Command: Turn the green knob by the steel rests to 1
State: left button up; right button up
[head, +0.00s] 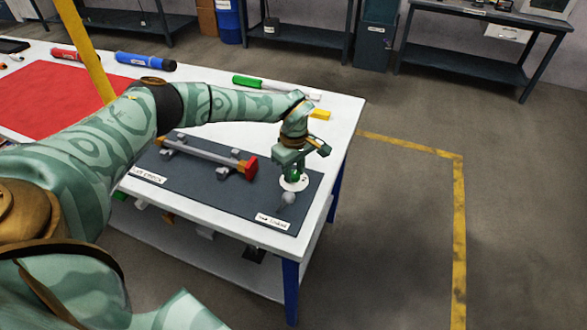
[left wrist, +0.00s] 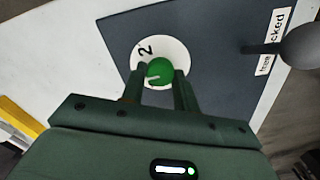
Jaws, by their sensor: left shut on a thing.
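The green knob (head: 293,177) stands on a round white dial (head: 301,185) near the right end of the dark mat. In the left wrist view the knob (left wrist: 160,70) sits between the two fingers of my left gripper (left wrist: 159,82), which is shut on it from above. The dial (left wrist: 178,50) shows a "2" at its upper left; no "1" is visible. A pale mark shows on the knob's lower left side. The steel rests (head: 224,174) carry a grey tube with a red end (head: 250,167), left of the knob. My right gripper is not in view.
A grey ball-ended lever (head: 288,198) stands just in front of the dial, by a white label (head: 272,221). The table's right edge is close to the knob.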

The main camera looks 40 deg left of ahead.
aim_at(295, 174)
pick_arm(q)
jog(key=shift+r, duration=0.1)
dwell(0.4)
jog(key=o, duration=1)
jog(key=shift+c, duration=0.2)
notch_tip(295, 174, up, 16)
jog(key=p, duration=0.4)
jog(key=shift+d, duration=0.1)
